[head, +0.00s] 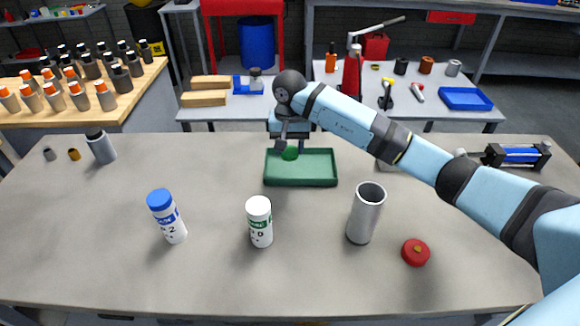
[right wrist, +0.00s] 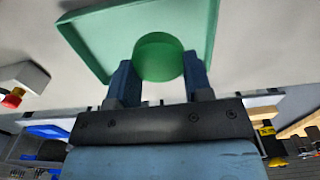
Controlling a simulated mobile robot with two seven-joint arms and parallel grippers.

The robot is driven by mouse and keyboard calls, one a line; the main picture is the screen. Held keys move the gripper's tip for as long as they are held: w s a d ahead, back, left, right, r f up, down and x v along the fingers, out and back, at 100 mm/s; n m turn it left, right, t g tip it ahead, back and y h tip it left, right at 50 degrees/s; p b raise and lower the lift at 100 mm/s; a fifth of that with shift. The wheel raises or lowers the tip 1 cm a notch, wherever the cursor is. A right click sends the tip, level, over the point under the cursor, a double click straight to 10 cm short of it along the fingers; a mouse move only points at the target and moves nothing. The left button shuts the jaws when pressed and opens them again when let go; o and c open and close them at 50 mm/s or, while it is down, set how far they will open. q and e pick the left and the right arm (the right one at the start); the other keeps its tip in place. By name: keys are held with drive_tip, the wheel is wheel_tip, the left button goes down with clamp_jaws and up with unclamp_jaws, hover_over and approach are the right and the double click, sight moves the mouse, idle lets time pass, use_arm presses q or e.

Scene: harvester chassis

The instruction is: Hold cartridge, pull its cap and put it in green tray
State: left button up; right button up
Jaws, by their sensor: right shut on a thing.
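My right gripper (head: 290,146) is shut on a round green cap (head: 290,154) and holds it over the left part of the green tray (head: 303,184). In the right wrist view the cap (right wrist: 158,57) sits between the two fingers, with the tray (right wrist: 95,18) behind it. The tray looks empty. Whether the cap touches its floor I cannot tell. Near the front stand a cartridge with a blue cap (head: 168,217), a white-capped one with a green band (head: 259,222) and an open grey cylinder (head: 364,215), all upright. My left gripper is not in view.
A red round piece (head: 416,252) lies right of the open cylinder. A grey bottle with a black cap (head: 101,146) and two small caps stand at the back left. A blue cylinder device (head: 518,155) lies at the back right. The front left of the table is clear.

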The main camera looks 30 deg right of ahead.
sight(290, 174)
wheel_tip(290, 174, down, 7)
drive_tip(key=shift+f, duration=0.2)
drive_tip(key=shift+f, duration=0.1)
drive_tip(key=o, duration=1)
wheel_tip(290, 174, up, 12)
drive_tip(key=shift+r, duration=0.15)
